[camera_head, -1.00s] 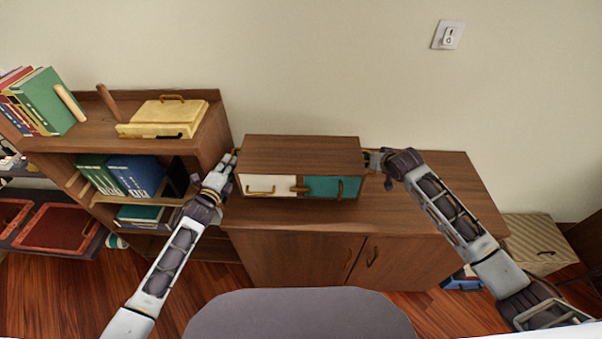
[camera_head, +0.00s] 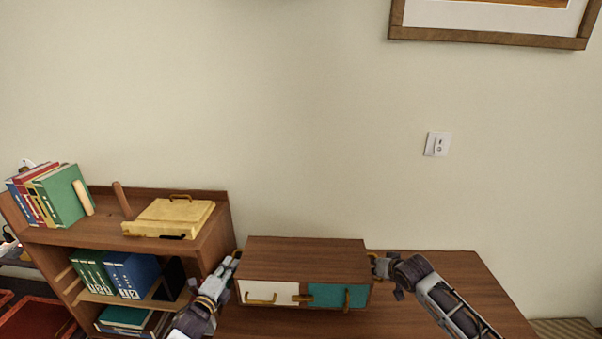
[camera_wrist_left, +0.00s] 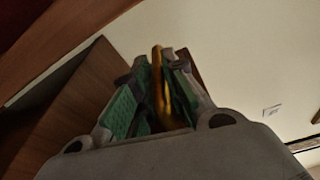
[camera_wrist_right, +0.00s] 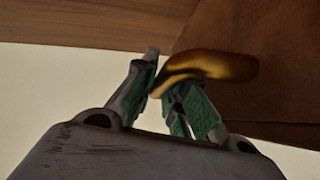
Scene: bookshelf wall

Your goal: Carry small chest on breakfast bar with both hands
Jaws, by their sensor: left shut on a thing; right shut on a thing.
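The small chest (camera_head: 305,252) is a brown wooden box with a white drawer front, a teal drawer front and gold handles. In the head view it is level, at the top of the brown cabinet (camera_head: 460,275); I cannot tell whether it touches it. My left gripper (camera_head: 231,264) is at the chest's left side, shut on a gold side handle, which shows between the fingers in the left wrist view (camera_wrist_left: 158,80). My right gripper (camera_head: 380,265) is at the right side, shut on the other gold handle (camera_wrist_right: 215,66). The chest hides part of the cabinet top.
A bookshelf (camera_head: 215,245) stands close on the left, with a yellow case (camera_head: 175,213) and upright books (camera_head: 62,195) on top. The wall behind carries a switch (camera_head: 437,144) and a framed picture (camera_head: 490,40). The cabinet top to the right is clear.

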